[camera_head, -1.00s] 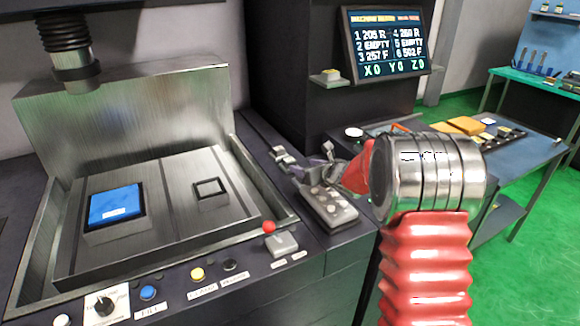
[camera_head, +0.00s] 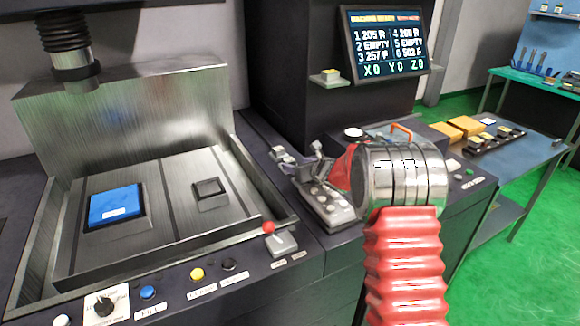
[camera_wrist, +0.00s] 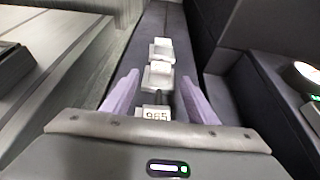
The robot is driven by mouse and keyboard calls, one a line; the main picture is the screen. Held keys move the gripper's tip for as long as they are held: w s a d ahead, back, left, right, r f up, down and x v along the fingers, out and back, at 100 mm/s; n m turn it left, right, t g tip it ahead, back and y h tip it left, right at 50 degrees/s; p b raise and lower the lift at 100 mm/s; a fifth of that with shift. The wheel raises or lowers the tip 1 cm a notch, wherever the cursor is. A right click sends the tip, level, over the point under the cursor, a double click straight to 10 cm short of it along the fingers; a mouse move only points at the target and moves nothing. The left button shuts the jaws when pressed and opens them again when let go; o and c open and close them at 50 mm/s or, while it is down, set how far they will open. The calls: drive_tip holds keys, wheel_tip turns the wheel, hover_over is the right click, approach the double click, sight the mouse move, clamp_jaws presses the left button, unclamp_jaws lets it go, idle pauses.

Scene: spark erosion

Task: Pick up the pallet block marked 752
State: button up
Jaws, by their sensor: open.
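No marking 752 can be read for certain. In the wrist view my gripper (camera_wrist: 159,80) is open, its two lilac fingers on either side of a row of small pale blocks. The nearest pale block (camera_wrist: 155,113) bears dark digits, partly cut off by my gripper body and not clearly legible. Two more pale blocks, a middle one (camera_wrist: 158,75) and a far one (camera_wrist: 161,48), stand beyond it. In the head view my gripper (camera_head: 319,150) is over the dark ledge, just right of small pale blocks (camera_head: 282,155). I cannot tell whether the fingers touch anything.
Orange blocks (camera_head: 466,126) lie on the right bench. A screen (camera_head: 385,42) hangs behind.

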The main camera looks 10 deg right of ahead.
sight(292, 163)
drive_tip(key=shift+x, duration=2.2)
drive_tip(key=shift+f, duration=0.15)
drive_tip(key=c, duration=1.1)
